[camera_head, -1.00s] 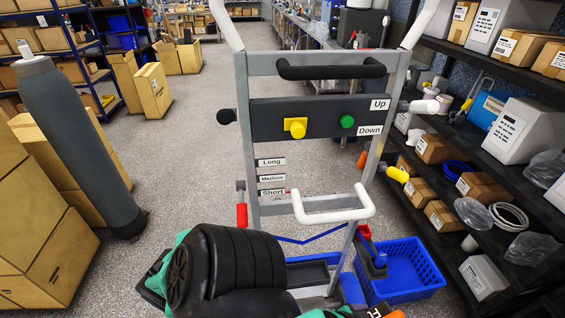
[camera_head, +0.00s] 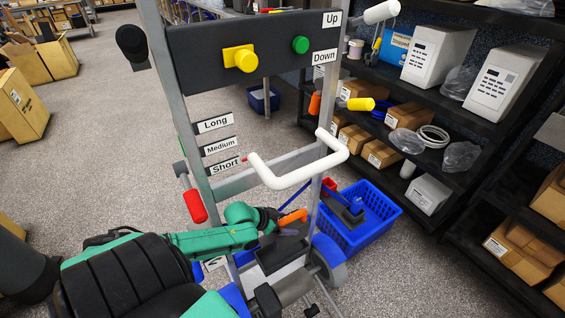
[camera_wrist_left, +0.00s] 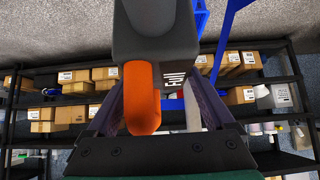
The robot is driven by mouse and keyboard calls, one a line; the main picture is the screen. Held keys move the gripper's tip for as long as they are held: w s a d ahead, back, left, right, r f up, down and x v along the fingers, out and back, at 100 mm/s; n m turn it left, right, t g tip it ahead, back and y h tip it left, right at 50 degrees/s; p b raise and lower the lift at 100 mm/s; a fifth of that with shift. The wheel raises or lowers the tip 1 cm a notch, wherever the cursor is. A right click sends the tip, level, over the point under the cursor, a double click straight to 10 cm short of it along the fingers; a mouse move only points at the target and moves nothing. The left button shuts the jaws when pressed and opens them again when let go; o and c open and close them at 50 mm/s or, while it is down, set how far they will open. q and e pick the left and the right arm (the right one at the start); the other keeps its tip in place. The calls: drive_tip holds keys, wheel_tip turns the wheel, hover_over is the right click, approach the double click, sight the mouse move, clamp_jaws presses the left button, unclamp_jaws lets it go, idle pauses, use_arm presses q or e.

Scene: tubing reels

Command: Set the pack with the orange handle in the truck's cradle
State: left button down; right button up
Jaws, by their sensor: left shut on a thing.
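My left gripper (camera_head: 290,222) reaches in from the left over the truck's low front part and is shut on the orange handle (camera_head: 293,217). In the left wrist view the orange handle (camera_wrist_left: 141,98) stands between my fingers, with the pack's dark grey body (camera_wrist_left: 150,18) beyond it. In the head view the pack's body is mostly hidden by my arm and gripper. The truck is a grey upright frame (camera_head: 250,180) with a white loop handle. A dark tray-like part (camera_head: 280,257), which looks like the cradle, lies just below the gripper. I cannot tell whether the pack touches it. My right gripper is not seen.
A blue basket (camera_head: 385,212) with a dark pack (camera_head: 341,208) with a red and blue handle stands just right of the truck. A red grip (camera_head: 195,206) sticks out at the truck's left. Black shelves (camera_head: 465,185) with boxes line the right.

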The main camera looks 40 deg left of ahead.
sight(268, 237)
use_arm(q)
wheel_tip(268, 237, down, 10)
drive_tip(key=b, duration=0.3)
drive_tip(key=shift+w+r, duration=0.1)
drive_tip(key=shift+r, duration=0.05)
unclamp_jaws()
drive_tip(key=shift+s, duration=0.2)
drive_tip(key=shift+s+r, duration=0.1)
drive_tip(key=p+v, duration=0.5)
drive_tip(key=v, duration=0.6)
drive_tip(key=shift+s+a+r, duration=0.1)
drive_tip(key=shift+s+r, duration=0.15)
